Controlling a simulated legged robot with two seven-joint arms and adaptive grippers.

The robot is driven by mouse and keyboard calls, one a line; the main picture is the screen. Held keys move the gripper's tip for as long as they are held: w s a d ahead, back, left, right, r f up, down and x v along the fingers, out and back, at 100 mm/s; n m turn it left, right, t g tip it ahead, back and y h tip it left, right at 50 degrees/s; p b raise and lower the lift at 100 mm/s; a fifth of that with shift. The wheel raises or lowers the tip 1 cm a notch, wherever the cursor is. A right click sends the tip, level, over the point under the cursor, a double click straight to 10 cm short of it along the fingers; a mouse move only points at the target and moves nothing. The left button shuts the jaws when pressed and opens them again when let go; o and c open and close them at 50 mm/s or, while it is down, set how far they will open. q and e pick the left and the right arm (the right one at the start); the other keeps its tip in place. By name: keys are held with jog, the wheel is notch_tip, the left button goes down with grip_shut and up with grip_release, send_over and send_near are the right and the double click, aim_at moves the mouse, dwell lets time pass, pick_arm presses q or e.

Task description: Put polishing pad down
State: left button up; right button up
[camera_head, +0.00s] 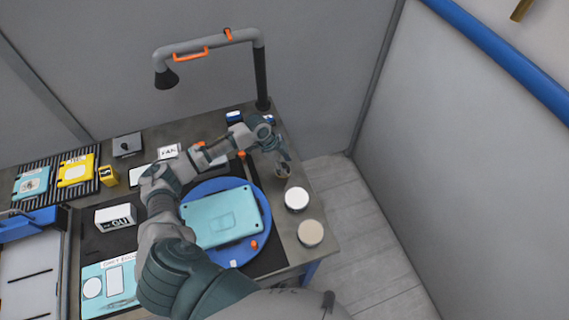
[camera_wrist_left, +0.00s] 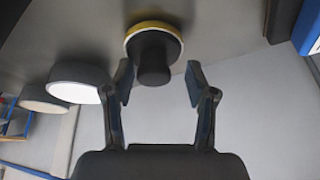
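The polishing pad (camera_wrist_left: 134,38) is a round disc with a yellow rim and a black knob, in the upper middle of the left wrist view. It appears to rest on the grey table. My left gripper (camera_wrist_left: 159,84) is open, its two fingers spread to either side of the knob end with gaps showing. In the head view my left gripper (camera_head: 284,158) is over the table's right side, above the white round tub. The pad is small and partly hidden by the gripper there. My right gripper is not in view.
A white-topped tub (camera_head: 297,198) and a beige-topped tub (camera_head: 311,233) stand along the table's right edge. A teal case (camera_head: 222,216) lies on a blue round turntable (camera_head: 259,196). A lamp post (camera_head: 261,78) stands at the back right corner.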

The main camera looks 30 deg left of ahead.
pick_arm(q)
jog(key=shift+d, duration=0.1)
jog(key=shift+d+r, duration=0.1)
jog(key=shift+d, duration=0.05)
jog(key=shift+r, duration=0.3)
jog(key=v, duration=0.5)
jog(key=shift+d, duration=0.2)
jog(key=v, duration=0.6)
jog(key=shift+a+r, duration=0.25)
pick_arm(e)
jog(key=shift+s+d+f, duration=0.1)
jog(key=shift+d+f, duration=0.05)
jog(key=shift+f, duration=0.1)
pick_arm(q)
jog(key=shift+s, duration=0.1)
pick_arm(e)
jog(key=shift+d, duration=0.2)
pick_arm(q)
jog(key=shift+f, duration=0.1)
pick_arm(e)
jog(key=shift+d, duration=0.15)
